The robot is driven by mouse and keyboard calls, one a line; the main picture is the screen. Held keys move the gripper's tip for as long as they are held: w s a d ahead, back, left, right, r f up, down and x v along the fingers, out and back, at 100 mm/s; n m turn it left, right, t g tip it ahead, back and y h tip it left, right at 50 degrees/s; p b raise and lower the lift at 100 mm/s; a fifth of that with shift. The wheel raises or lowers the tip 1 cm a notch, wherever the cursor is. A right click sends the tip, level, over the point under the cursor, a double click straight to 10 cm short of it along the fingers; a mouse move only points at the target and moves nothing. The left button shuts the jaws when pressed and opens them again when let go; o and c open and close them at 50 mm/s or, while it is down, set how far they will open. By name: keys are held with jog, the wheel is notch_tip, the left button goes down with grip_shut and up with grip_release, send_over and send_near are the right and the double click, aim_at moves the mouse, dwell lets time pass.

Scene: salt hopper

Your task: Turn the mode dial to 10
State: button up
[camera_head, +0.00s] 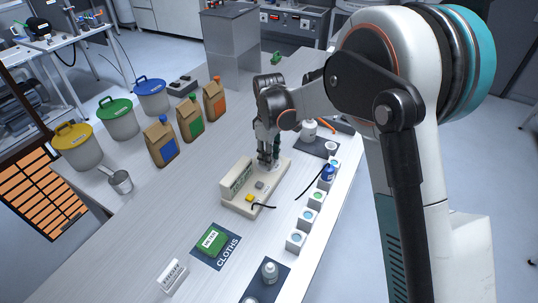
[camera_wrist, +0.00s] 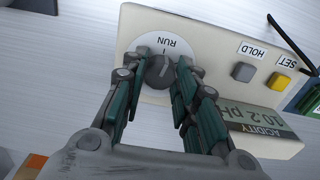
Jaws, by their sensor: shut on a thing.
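The mode dial (camera_wrist: 160,72) is a dark grey knob on a round white plate (camera_wrist: 178,45) at one end of the cream meter. In the wrist view, the plate reads RUN upside down beside a short mark; the rest of its markings are hidden by my fingers. My gripper (camera_wrist: 163,66) is shut on the dial, one green-padded finger on each side. The meter (camera_head: 238,203) lies on the bench in the head view, with my gripper (camera_head: 268,160) over its far end, hiding the dial. Its display (camera_wrist: 262,122) shows ACIDITY and seems to read 10.2 pH.
The meter has a grey HOLD button (camera_wrist: 243,72) and a yellow SET button (camera_wrist: 279,82). Small white containers (camera_head: 307,218) line the right edge. Paper bags (camera_head: 162,143) and lidded buckets (camera_head: 82,150) stand left.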

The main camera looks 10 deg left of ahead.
jog(key=m, duration=0.5)
jog(key=shift+m+b, duration=0.3)
jog(key=shift+m, duration=2.1)
jog(key=o, duration=1.1)
jog(key=shift+c, duration=0.2)
jog(key=shift+r, duration=0.1)
notch_tip(320, 180, up, 12)
